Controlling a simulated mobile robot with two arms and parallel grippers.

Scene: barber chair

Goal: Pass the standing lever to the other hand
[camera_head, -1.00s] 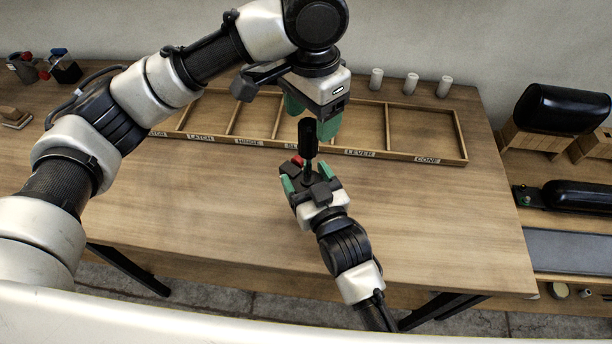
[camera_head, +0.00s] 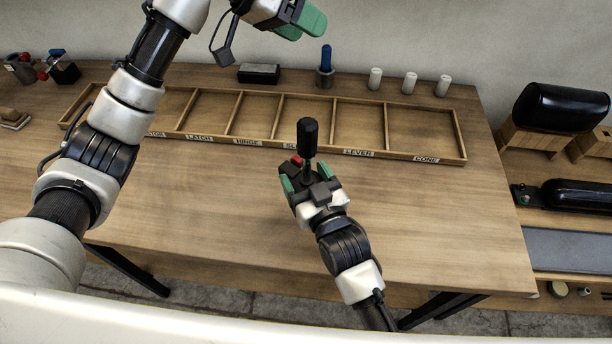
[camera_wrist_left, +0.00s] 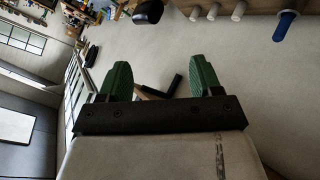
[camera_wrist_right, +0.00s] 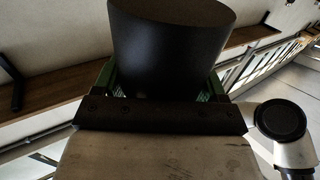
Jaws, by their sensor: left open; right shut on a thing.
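The standing lever (camera_head: 308,137) is black with a thick cylindrical grip on a thin stem. It stands upright in my right gripper (camera_head: 306,182), which is shut on its lower part over the middle of the table. Its black grip (camera_wrist_right: 170,45) fills the upper middle of the right wrist view. The lever's lower end is hidden by the gripper. My left gripper (camera_head: 305,22) is high up at the back near the wall, well apart from the lever. Its green fingers (camera_wrist_left: 158,82) are spread and empty in the left wrist view.
A labelled wooden tray (camera_head: 450,158) with several empty-looking compartments lies behind the right gripper. A blue-handled tool (camera_head: 326,62), a dark block (camera_head: 259,73) and white cylinders (camera_head: 375,78) stand behind it. A small red object (camera_head: 296,160) shows beside the right gripper. The front tabletop is clear.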

